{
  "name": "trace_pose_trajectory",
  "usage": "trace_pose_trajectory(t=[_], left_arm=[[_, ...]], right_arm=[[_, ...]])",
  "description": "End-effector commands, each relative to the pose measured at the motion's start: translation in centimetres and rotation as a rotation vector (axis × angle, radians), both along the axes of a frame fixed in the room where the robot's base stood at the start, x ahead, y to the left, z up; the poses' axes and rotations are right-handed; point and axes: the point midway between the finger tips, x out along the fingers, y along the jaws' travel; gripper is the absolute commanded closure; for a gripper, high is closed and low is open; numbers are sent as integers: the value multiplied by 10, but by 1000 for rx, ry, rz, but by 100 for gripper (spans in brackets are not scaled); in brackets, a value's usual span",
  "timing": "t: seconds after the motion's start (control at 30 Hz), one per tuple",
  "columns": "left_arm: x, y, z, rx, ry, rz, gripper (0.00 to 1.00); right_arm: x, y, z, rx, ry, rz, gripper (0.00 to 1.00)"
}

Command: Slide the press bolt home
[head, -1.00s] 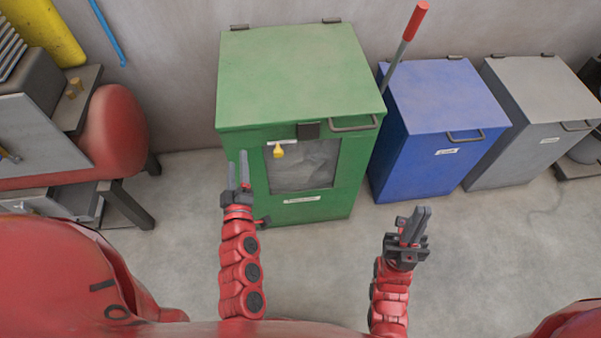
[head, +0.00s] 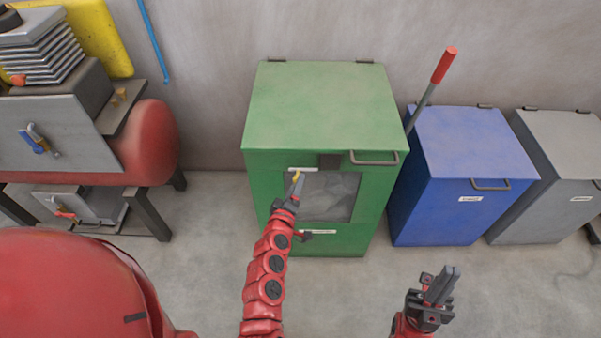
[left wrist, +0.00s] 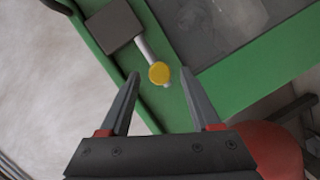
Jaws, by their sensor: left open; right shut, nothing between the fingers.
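The press bolt is a pale rod (head: 306,169) with a yellow knob (head: 296,176), on the upper front of the green press cabinet (head: 325,105). In the left wrist view the rod (left wrist: 147,50) runs from a dark block (left wrist: 113,26) to past the knob (left wrist: 159,72). My left gripper (head: 295,188) is at the knob, partly covering it in the head view. Its fingers (left wrist: 160,74) are open, with the knob between the tips in the picture; contact is not clear. My right gripper (head: 445,280) is shut and empty, in front of the blue bin, away from the cabinet.
A blue bin (head: 470,140) and a grey bin (head: 565,140) stand right of the cabinet. A red-handled lever (head: 434,85) rises between cabinet and blue bin. A red machine (head: 155,140) with a grey panel stands at left. The floor in front is clear.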

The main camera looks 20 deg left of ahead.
Motion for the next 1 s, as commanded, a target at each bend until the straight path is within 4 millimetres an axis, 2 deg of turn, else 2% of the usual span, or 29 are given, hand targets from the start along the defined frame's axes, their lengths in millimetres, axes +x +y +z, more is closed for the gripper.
trace_pose_trajectory(t=[0.1,0.3,0.5,0.77,1.0], left_arm=[[23,0,-2,-1,-1,-4,36],[48,2,-7,1,-2,-1,36],[57,2,-10,1,0,-1,36],[58,2,-10,0,0,0,36],[58,3,-11,1,1,0,78]], right_arm=[[0,0,3,0,0,0,100],[0,0,3,0,0,0,100],[0,0,3,0,0,0,100],[0,0,3,0,0,0,100],[0,0,3,0,0,0,100]])
